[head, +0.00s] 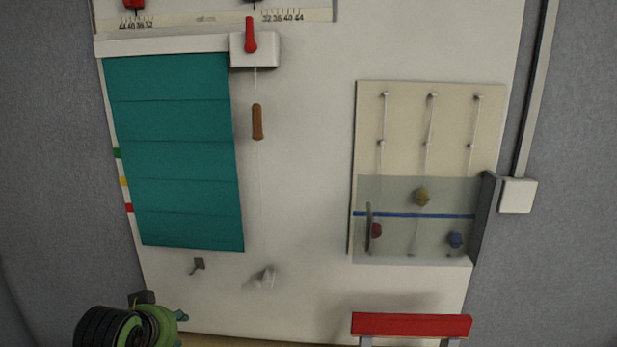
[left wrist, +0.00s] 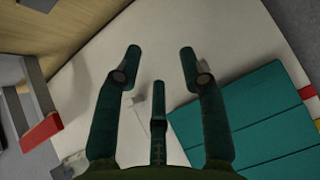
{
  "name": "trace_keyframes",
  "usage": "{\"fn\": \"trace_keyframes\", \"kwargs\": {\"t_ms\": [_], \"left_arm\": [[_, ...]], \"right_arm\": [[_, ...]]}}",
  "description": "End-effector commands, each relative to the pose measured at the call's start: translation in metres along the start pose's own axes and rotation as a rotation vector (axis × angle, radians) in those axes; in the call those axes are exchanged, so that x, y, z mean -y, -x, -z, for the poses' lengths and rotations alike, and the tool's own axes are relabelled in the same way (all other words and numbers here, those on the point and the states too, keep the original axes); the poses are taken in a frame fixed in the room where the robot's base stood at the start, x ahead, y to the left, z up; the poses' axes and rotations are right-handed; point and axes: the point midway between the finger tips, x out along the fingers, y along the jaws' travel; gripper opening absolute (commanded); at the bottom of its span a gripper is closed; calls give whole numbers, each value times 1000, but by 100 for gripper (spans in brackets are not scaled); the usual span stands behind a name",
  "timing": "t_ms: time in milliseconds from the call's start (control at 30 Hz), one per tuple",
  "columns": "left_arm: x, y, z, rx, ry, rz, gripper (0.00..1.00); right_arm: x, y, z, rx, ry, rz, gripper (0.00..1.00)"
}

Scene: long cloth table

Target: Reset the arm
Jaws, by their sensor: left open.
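My left gripper (head: 178,317) is low at the left in the head view, in front of the bottom left part of the white board (head: 310,180). In the left wrist view its dark green fingers (left wrist: 160,65) are spread wide, with nothing between them. The teal blind (head: 175,150) hangs above the gripper in the head view and lies at the lower right of the left wrist view (left wrist: 255,120). The gripper appears apart from the board and blind. My right gripper shows in neither view.
A brown handle (head: 257,122) hangs on a cord below a red lever (head: 250,36). A small hook (head: 197,266) and a pale fitting (head: 266,277) stick out low on the board. A panel with strings and knobs (head: 400,100) is at the right, above a red bar (head: 411,325).

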Motion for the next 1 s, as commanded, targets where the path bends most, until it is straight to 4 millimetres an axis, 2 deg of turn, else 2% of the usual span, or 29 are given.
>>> {"fn": "trace_keyframes", "kwargs": {"t_ms": [33,200,300,400,600,833,900,1000], "left_arm": [[-15,-8,-38,51,-8,-15,41],[-55,-12,-146,186,-23,-57,41],[-73,-3,-197,252,-23,-78,41],[-87,8,-235,304,-21,-97,41],[-106,32,-289,383,-15,-124,41],[-122,62,-336,459,-1,-149,41],[-124,42,-342,462,-4,-147,41],[-128,22,-354,472,-6,-150,41]], "right_arm": [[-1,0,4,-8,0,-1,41],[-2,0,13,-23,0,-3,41],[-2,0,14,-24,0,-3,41],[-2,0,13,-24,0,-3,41],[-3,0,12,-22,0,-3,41],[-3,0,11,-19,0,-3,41],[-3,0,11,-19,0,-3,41],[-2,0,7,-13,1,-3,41]]}}
